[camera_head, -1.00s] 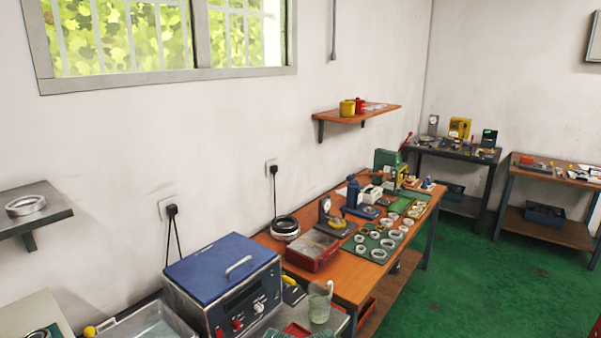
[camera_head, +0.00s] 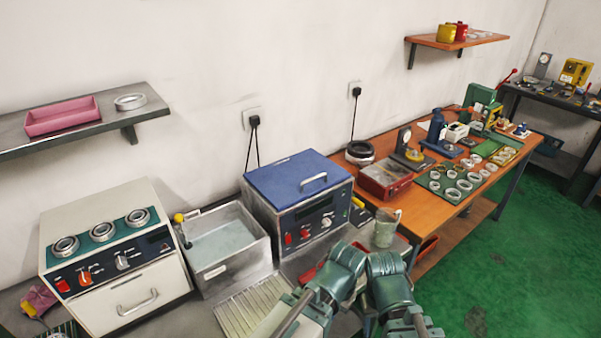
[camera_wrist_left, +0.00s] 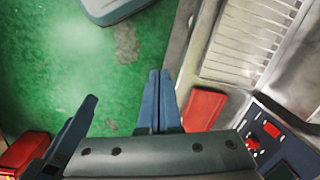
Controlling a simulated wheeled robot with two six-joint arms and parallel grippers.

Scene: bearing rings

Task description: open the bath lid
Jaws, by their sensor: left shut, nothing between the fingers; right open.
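The bath (camera_head: 318,220) is a steel box with a dark control panel with red knobs, standing on the bench in the middle of the head view. Its blue lid (camera_head: 275,178) lies flat and closed on top, with a pale bar handle (camera_head: 313,182) near its front right. My left gripper (camera_wrist_left: 158,78) is shut and empty in the left wrist view, above the floor and beside the bench edge. My right gripper (camera_head: 423,325) is low in the head view, in front of the bench and apart from the lid; its fingertips show poorly.
An open steel basin (camera_head: 228,245) stands left of the bath, and a cream heater unit (camera_head: 115,250) with rings on top further left. A glass beaker (camera_head: 386,228) is right of the bath. A ribbed drain tray (camera_head: 252,303) lies in front. Green floor is free at right.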

